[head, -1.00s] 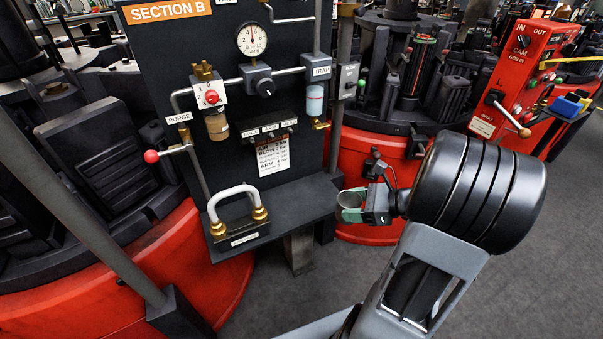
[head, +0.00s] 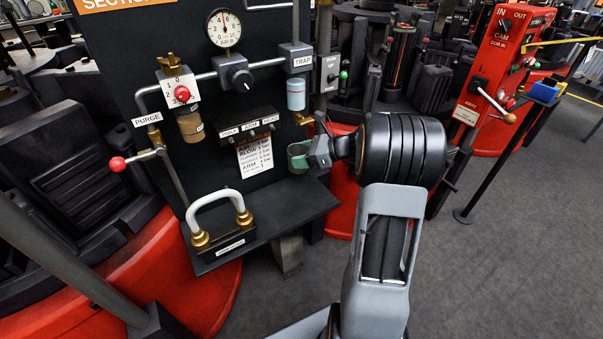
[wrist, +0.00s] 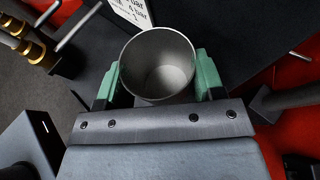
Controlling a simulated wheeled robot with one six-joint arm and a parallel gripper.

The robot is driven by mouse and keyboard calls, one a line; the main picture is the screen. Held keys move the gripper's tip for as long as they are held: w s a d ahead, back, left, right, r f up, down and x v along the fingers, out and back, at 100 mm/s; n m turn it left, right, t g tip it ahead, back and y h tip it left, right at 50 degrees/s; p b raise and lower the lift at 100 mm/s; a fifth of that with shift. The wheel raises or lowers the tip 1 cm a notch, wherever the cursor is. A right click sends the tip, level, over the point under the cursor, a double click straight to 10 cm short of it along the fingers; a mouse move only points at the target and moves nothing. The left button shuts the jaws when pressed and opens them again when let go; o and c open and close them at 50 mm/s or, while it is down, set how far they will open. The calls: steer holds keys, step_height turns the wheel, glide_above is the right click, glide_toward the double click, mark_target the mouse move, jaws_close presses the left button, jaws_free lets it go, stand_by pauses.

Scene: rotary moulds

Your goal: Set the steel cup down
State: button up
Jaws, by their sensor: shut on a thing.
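The steel cup (wrist: 158,62) is held between the green finger pads of my gripper (wrist: 159,80). In the wrist view I look down into its open mouth, and it looks empty. In the head view my gripper (head: 300,155) is above the right part of the dark shelf (head: 300,202), in front of the black panel. The cup is small there and mostly hidden by the green fingers. I see no contact between the cup and the shelf.
A chrome hose loop with brass fittings (head: 218,208) stands on the shelf's left part. A blue-topped trap bowl (head: 296,95) and a brass valve hang just above my gripper. A purge lever with a red knob (head: 118,164) sticks out left. The shelf's middle is clear.

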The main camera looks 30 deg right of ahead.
steer(key=b, duration=0.2)
glide_above(301, 185)
step_height(301, 185, down, 7)
steer(key=shift+s+r, duration=0.15)
steer(key=shift+r, duration=0.05)
steer(key=shift+w+f, duration=0.2)
steer(key=shift+f, duration=0.05)
steer(key=shift+f, duration=0.2)
steer(key=o, duration=0.7)
steer(key=shift+o, duration=0.2)
steer(key=shift+r, duration=0.1)
